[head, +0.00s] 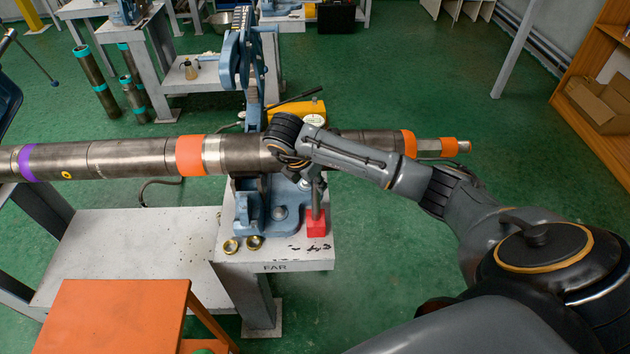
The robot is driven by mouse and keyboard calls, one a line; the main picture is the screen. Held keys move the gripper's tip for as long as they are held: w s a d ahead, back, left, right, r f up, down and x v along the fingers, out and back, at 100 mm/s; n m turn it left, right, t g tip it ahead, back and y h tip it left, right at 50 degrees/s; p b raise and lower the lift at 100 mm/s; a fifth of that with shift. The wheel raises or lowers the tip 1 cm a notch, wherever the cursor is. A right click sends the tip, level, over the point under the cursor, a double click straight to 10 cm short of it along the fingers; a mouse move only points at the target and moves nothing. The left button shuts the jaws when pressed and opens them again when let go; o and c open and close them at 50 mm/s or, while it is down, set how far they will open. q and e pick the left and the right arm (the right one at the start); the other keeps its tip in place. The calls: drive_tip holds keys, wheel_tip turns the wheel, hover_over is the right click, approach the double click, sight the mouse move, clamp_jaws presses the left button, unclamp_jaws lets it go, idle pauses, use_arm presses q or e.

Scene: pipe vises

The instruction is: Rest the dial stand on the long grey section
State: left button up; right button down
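A long grey pipe (130,158) with purple and orange bands runs across the view, lying in a blue vise (280,213). A small red block (316,222) with an upright dark post stands on the vise table below the pipe's front side; it looks like the base of the dial stand. My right arm comes in from the right over the pipe, and its wrist end hangs above the pipe near the vise. My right gripper's fingers are mostly hidden by the arm, near the top of the post. Whether they touch the post cannot be told. My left gripper is not in view.
An orange platform (115,316) is at the lower left. Green floor is open at the right.

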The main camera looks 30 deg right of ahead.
drive_tip(key=shift+w+f, duration=0.1)
drive_tip(key=shift+f, duration=0.05)
idle(0.8)
drive_tip(key=c, duration=1.1)
unclamp_jaws()
drive_tip(key=shift+s+f, duration=0.15)
drive_tip(key=shift+s, duration=0.1)
wheel_tip(320, 180, up, 7)
drive_tip(key=p, duration=0.3)
drive_tip(key=shift+p, duration=0.4)
drive_tip(key=shift+w, duration=0.1)
